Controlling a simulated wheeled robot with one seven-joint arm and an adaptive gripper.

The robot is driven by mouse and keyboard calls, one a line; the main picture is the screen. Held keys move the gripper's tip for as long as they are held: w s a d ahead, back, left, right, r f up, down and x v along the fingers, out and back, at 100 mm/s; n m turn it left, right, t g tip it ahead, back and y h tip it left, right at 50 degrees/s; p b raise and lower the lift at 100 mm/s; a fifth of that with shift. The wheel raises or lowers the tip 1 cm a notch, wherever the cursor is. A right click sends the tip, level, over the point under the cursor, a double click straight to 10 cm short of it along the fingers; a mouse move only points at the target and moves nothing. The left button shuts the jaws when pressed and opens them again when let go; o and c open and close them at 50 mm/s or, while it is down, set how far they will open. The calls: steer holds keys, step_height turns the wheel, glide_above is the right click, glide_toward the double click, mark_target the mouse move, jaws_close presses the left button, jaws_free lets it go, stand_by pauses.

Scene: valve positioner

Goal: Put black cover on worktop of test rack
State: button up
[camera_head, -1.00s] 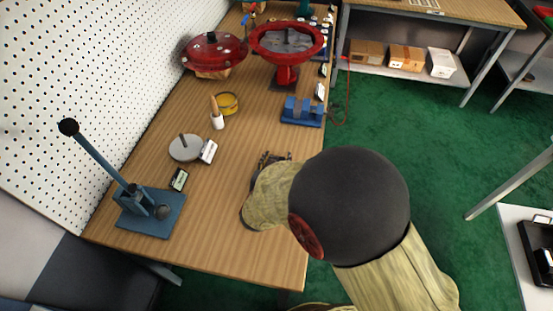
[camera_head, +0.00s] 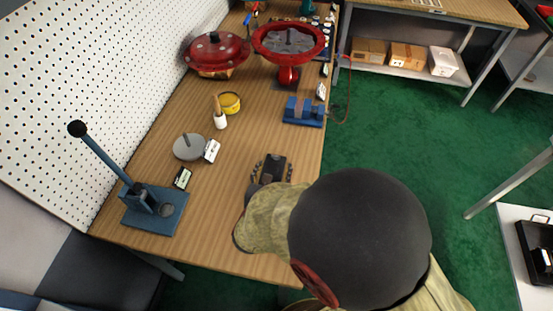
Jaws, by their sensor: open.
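My gripper (camera_head: 272,172) is open over the near right part of the wooden bench, its dark fingers spread apart. A dark block (camera_head: 274,166) shows between the fingers. I cannot tell whether it is the black cover or part of my gripper, nor whether anything touches the bench. My wrist and forearm hide the bench's near right corner. No other thing is clearly the black cover. A wooden worktop (camera_head: 470,10) on a grey frame stands at the back right, with a shelf below. I cannot tell whether it is the test rack.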

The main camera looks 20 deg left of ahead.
steer(key=shift+p+v, duration=0.45)
steer(key=shift+v, duration=1.9)
